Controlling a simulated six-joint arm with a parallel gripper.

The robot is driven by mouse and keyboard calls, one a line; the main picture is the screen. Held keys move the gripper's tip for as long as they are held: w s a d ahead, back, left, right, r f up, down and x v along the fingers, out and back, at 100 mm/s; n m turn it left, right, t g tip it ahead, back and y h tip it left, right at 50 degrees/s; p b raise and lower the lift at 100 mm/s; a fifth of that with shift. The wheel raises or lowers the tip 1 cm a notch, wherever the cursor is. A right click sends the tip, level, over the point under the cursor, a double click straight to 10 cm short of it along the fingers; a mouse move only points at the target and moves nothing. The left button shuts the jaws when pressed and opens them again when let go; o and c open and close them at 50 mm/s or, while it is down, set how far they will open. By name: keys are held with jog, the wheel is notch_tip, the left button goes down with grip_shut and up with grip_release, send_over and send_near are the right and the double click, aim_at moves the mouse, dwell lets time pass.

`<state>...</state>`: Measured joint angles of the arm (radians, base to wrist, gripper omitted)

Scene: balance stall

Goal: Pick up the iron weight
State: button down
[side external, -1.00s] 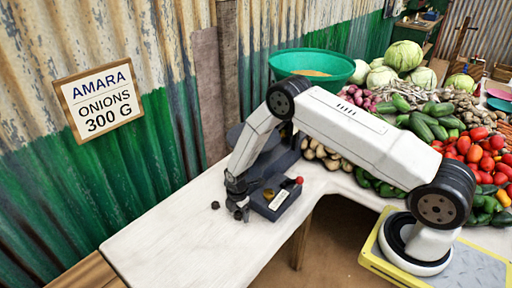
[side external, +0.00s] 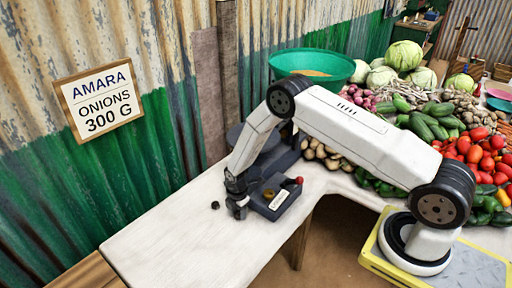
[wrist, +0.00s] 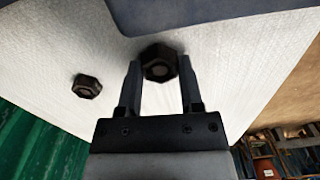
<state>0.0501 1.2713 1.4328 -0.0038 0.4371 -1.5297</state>
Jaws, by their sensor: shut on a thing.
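A dark hexagonal iron weight (wrist: 159,63) is between the fingertips of my gripper (wrist: 160,72) in the wrist view, and the fingers are shut on its sides. In the side view my gripper (side external: 237,208) is low over the pale table, and its fingers hide most of that weight. I cannot tell whether the weight touches the table. A second dark hexagonal weight (wrist: 87,87) stands apart on the table, left of my gripper; it also shows in the side view (side external: 215,205).
A dark box (side external: 284,203) with a pale label and red knob stands close right of my gripper. The pale table (side external: 180,245) is clear towards the front left. A green basin (side external: 340,66) and heaped vegetables lie behind. A sign (side external: 99,101) reads "AMARA ONIONS 300 G".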

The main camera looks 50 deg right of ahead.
jog(key=shift+r, duration=0.55)
jog(key=s+r, duration=1.1)
jog(key=s, duration=0.3)
jog(key=shift+a+r, duration=0.25)
jog(key=shift+r, duration=0.1)
jog(key=shift+w, duration=0.1)
jog(key=w+d+r, duration=0.5)
jog(key=d+r, duration=0.3)
jog(key=r, duration=0.2)
jog(key=w+d+r+n, duration=0.1)
jog(key=w+d+r, duration=0.5)
jog(key=d+r, duration=0.3)
notch_tip(320, 180, up, 2)
jog(key=shift+r, duration=0.25)
jog(key=shift+d, duration=0.15)
